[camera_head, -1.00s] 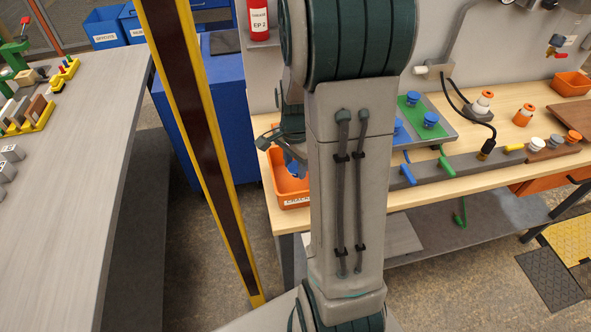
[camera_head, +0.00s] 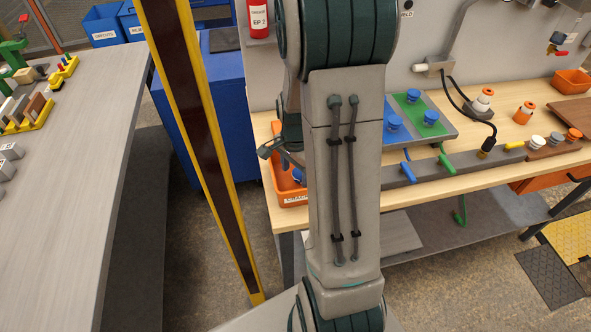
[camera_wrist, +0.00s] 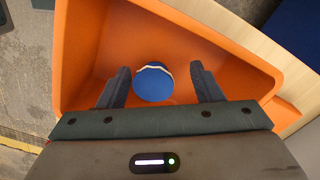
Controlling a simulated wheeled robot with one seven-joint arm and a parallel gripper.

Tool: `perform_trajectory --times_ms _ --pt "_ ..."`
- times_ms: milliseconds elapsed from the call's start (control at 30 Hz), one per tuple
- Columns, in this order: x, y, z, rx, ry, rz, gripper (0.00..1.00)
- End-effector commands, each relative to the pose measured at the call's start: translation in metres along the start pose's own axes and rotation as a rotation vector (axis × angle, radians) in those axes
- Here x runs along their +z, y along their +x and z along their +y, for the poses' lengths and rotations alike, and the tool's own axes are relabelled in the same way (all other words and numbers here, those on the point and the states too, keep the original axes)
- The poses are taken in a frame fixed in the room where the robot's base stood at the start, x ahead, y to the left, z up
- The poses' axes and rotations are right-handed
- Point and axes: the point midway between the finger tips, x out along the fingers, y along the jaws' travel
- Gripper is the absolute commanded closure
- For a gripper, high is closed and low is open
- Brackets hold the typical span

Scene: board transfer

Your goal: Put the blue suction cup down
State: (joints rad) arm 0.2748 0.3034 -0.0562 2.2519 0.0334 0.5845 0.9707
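The blue suction cup (camera_wrist: 153,84), with a pale band near its top, is inside the orange bin (camera_wrist: 78,50) in the wrist view. My gripper (camera_wrist: 160,68) is open, its dark fingers on either side of the cup with a gap at each side. In the head view, part of a blue thing (camera_head: 298,176) shows in the orange bin (camera_head: 291,200) at the workbench's left end. My arm hides much of the bin and part of the gripper there. I cannot tell whether the cup rests flat.
A tray with blue and green pads (camera_head: 446,133) holds several other blue cups right of my arm. A grey rail (camera_head: 432,170) with coloured levers lies in front of it. A yellow-black post (camera_head: 205,140) stands left of the bin, between the workbench and the grey table (camera_head: 80,190).

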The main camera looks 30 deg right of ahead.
Motion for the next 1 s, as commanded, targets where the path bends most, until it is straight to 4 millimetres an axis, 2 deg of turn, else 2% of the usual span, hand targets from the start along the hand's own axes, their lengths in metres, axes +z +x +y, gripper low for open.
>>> perform_trajectory --times_ms 267,700,900,1000 --pt "-0.001 -0.015 -0.001 -0.004 0.0 0.003 0.4" --pt "0.0 -0.104 -0.001 -0.004 0.0 0.002 0.4" --pt "0.001 -0.123 0.0 -0.003 -0.005 0.001 0.4" --pt "0.009 -0.131 0.003 -0.013 -0.062 0.005 0.4"
